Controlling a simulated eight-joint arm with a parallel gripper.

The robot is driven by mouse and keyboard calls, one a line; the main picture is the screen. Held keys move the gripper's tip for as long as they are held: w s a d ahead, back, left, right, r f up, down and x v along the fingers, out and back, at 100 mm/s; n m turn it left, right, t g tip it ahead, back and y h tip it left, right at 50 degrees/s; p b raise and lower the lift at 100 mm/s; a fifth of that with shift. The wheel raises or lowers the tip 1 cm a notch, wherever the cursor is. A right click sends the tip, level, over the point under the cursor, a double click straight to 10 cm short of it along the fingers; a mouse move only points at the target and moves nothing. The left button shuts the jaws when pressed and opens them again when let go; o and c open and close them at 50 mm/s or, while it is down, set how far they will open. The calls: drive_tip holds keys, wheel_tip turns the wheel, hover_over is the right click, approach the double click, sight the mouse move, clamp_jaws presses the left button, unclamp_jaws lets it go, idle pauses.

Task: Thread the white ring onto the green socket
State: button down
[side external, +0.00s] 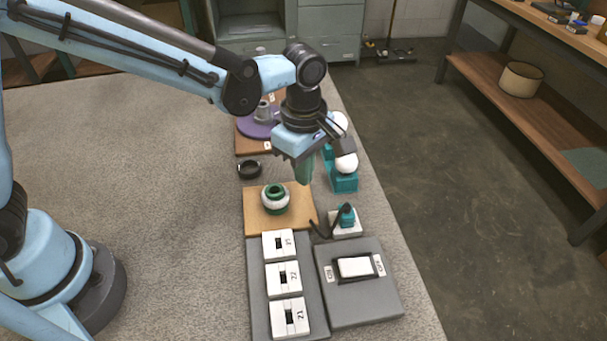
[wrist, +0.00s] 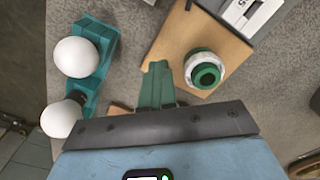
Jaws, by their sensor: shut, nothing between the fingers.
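The green socket (side external: 275,189) stands on a tan board, with the white ring (side external: 277,202) around it. Green shows above and below the ring in the side view. In the wrist view the socket (wrist: 206,76) shows its dark round opening, and the white ring (wrist: 190,64) circles it. My gripper (side external: 304,181) is above the board, up and to the right of the socket, apart from it. Its green fingers (wrist: 158,67) are together and empty, to the left of the socket in the wrist view. Nothing hides the socket's top.
White bulbs (side external: 346,163) sit in a teal holder (side external: 343,184) right of my gripper. A teal part with a dark cord (side external: 347,213) stands right of the board (side external: 254,219). A black ring (side external: 249,170) and a purple disc (side external: 256,124) lie behind. Grey trays (side external: 330,310) are in front.

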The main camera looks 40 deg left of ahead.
drive_tip(key=shift+s+d+f+m, duration=0.1)
drive_tip(key=shift+s+d+m, duration=0.3)
drive_tip(key=shift+m, duration=0.75)
drive_tip(key=shift+s+d+r+m, duration=0.1)
drive_tip(key=shift+s+d+m, duration=0.3)
drive_tip(key=shift+m, duration=0.8)
drive_tip(key=shift+s+d+f+m, duration=0.1)
drive_tip(key=shift+s+d+m, duration=0.3)
drive_tip(key=shift+m, duration=0.75)
drive_tip(key=c, duration=1.4)
unclamp_jaws()
wheel_tip(320, 180, up, 12)
drive_tip(key=s+a+f+m+t, duration=0.1)
drive_tip(key=s+a+m+t, duration=0.1)
drive_tip(key=a, duration=0.4)
drive_tip(key=s+a+f+m+t, duration=0.1)
drive_tip(key=s+a+m+t, duration=0.1)
drive_tip(key=a+m, duration=0.2)
drive_tip(key=s+a+f+m+t, duration=0.1)
drive_tip(key=s+a+m+t, duration=0.1)
drive_tip(key=a, duration=0.8)
drive_tip(key=shift+m+t, duration=0.6)
drive_tip(key=shift+m, duration=0.4)
